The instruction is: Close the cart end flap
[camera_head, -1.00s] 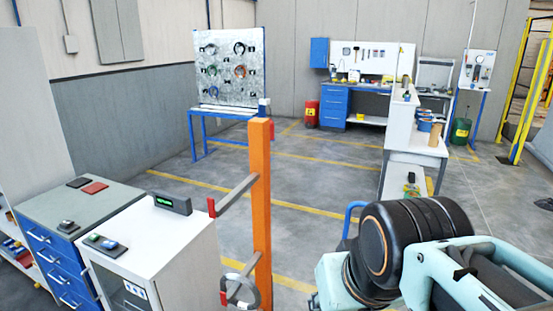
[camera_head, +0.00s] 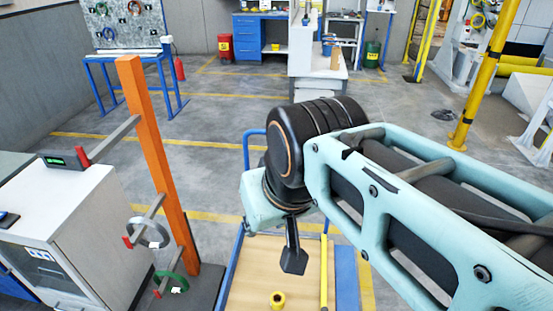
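The cart (camera_head: 250,285) stands at the bottom middle, with a pale wooden deck, a blue frame and a blue upright handle (camera_head: 247,150) at its far end. A yellow bar (camera_head: 324,272) runs along the deck's right side, and a blue strip or panel (camera_head: 346,278) lies beside it. I cannot tell which part is the end flap or how it stands. My gripper (camera_head: 293,262) points down over the deck from my pale green arm. Only a dark end piece of it shows, so its opening is hidden. I see nothing held in it.
An orange post (camera_head: 158,170) with pegs, a grey coil (camera_head: 149,232) and a green coil (camera_head: 170,285) stands left of the cart. A white cabinet (camera_head: 60,225) is further left. Open floor lies beyond the cart.

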